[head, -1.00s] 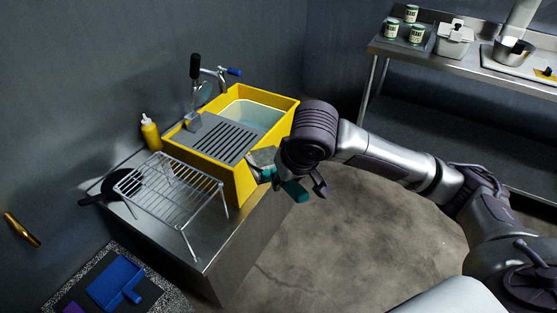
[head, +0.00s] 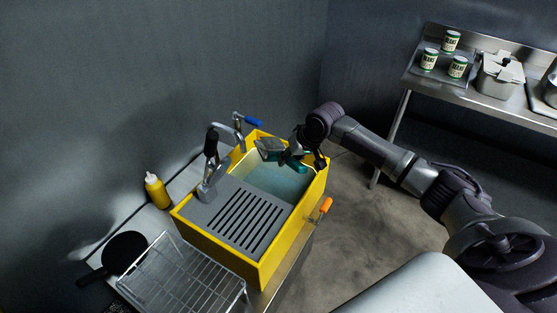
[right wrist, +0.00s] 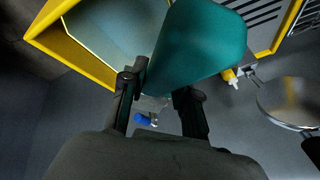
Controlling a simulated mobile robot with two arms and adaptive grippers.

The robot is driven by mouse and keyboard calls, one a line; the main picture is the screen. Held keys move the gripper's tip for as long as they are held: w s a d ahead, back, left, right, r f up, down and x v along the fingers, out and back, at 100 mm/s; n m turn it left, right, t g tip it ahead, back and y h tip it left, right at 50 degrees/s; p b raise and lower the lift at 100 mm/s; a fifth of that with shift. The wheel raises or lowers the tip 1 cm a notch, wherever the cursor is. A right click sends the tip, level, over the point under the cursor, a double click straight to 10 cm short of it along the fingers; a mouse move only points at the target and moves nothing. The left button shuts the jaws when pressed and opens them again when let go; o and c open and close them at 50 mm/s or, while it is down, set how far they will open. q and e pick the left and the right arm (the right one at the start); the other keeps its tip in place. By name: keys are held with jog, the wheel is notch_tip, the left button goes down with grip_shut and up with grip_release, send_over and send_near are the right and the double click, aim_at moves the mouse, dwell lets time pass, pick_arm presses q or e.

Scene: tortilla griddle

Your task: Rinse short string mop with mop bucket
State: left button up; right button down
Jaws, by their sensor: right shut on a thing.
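The mop bucket (head: 312,215) is a yellow tub with water (head: 265,178) in its far part and a grey slotted plate (head: 232,220) over its near part. My right gripper (head: 300,152) is shut on a short teal thing (head: 291,163), which I take to be the mop, with a grey-green end (head: 268,147) pointing left. It is held over the water part of the tub; whether it touches the water is unclear. In the right wrist view the teal part (right wrist: 200,45) fills the space beyond the fingers and hides part of the tub (right wrist: 75,57). My left gripper is not in view.
A lever (head: 210,160) and a blue-handled crank (head: 253,121) rise from the tub. A wire rack (head: 180,280), black pan (head: 125,252) and yellow bottle (head: 156,190) stand nearby. A steel shelf with cans (head: 428,60) is at the back right.

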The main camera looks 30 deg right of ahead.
jog(key=shift+w+d+f, duration=0.1)
jog(key=shift+w+d, duration=0.4)
jog(key=shift+w, duration=0.25)
jog(key=f+b, duration=0.2)
jog(key=b, duration=0.1)
jog(key=shift+s+a+f, duration=0.1)
jog(key=shift+s+f, duration=0.05)
jog(key=shift+s, duration=0.1)
pick_arm(q)
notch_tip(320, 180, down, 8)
jog(key=b, duration=0.5)
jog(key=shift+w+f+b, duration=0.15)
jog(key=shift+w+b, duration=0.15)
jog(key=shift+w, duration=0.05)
pick_arm(e)
notch_tip(320, 180, down, 11)
jog(key=shift+f, duration=0.15)
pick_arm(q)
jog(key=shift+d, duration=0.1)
pick_arm(e)
jog(key=shift+w, duration=0.1)
jog(key=shift+a, duration=0.1)
